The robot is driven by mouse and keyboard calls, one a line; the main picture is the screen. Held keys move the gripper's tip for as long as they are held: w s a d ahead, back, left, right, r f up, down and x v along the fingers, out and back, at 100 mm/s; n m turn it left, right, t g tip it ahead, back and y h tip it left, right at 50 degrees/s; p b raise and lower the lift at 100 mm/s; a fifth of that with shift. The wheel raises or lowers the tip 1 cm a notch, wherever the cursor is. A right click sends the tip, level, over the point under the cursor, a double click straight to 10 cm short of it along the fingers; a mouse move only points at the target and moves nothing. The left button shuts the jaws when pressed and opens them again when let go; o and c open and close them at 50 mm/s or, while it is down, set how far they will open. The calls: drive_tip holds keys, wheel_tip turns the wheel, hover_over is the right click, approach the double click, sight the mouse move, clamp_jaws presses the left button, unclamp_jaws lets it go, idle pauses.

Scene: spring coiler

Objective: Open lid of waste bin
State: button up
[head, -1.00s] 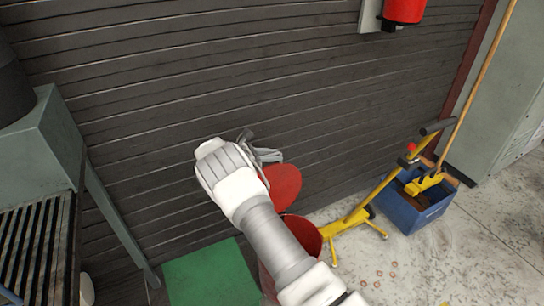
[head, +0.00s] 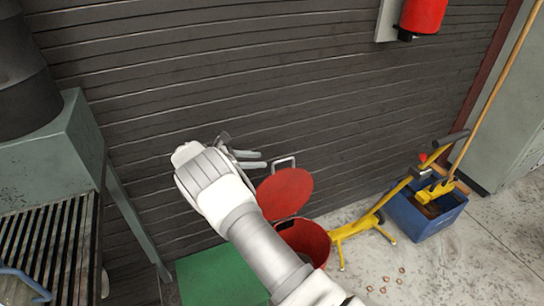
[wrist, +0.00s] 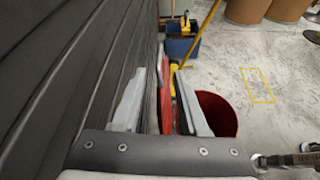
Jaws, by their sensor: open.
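The red waste bin (head: 312,240) stands on the floor below my forearm, partly hidden by it. Its round red lid (head: 285,195) is tilted up towards the slatted wall, so the bin's mouth is uncovered. The bin (wrist: 218,112) is at the right.
The dark slatted wall (head: 180,80) is close behind my gripper. A blue box (head: 425,218) and a yellow stand (head: 360,225) are right of the bin. A green block (head: 215,275) and a grey frame (head: 70,140) stand to the left. Open floor lies at the right.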

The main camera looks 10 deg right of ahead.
drive_tip(key=v, duration=0.5)
drive_tip(key=shift+s+a+p, duration=0.1)
drive_tip(key=shift+p, duration=0.3)
